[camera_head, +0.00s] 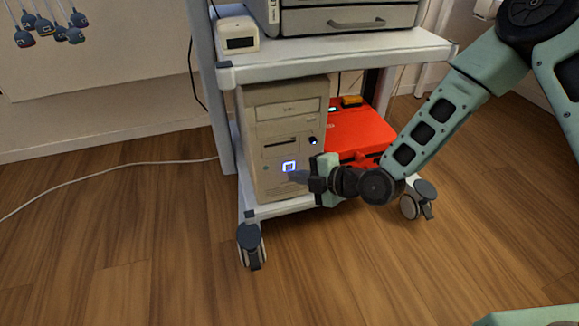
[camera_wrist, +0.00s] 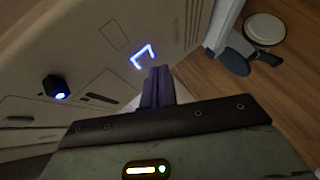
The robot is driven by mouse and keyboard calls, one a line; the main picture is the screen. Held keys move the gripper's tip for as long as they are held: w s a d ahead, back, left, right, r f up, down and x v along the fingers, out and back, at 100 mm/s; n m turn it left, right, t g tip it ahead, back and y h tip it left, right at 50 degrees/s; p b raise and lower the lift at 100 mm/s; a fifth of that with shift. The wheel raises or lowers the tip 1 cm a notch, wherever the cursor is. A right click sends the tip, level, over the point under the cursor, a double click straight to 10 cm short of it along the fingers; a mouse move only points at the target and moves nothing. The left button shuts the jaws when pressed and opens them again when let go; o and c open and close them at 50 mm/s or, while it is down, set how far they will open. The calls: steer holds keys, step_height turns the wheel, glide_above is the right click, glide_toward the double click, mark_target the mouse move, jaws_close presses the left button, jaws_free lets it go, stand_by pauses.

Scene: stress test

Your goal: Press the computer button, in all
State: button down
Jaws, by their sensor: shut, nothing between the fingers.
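A beige computer tower (camera_head: 265,130) stands upright on the lower shelf of a wheeled cart. Its front carries a square button with a lit blue-white outline (camera_head: 289,166); the same outline shows in the wrist view (camera_wrist: 143,56). A smaller dark knob (camera_head: 313,141) with a blue light sits above and to the right of it, and appears at left in the wrist view (camera_wrist: 56,88). My gripper (camera_head: 296,177) is shut and empty, its fingertips just in front of the tower by the lit button. In the wrist view the fingertips (camera_wrist: 158,72) partly overlap the button's lower edge. I cannot tell whether they touch it.
A red case (camera_head: 362,131) lies on the shelf right of the tower, behind my arm. The cart's upper shelf (camera_head: 330,58) overhangs the tower. Casters (camera_head: 251,245) stand at the cart's corners. A white cable (camera_head: 110,178) runs over the wooden floor at left.

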steer(key=shift+s+d, duration=0.25)
steer(key=shift+s, duration=0.55)
steer(key=shift+s+d, duration=0.2)
steer(key=shift+s, duration=0.6)
steer(key=shift+s+d, duration=0.25)
steer(key=shift+s, duration=0.55)
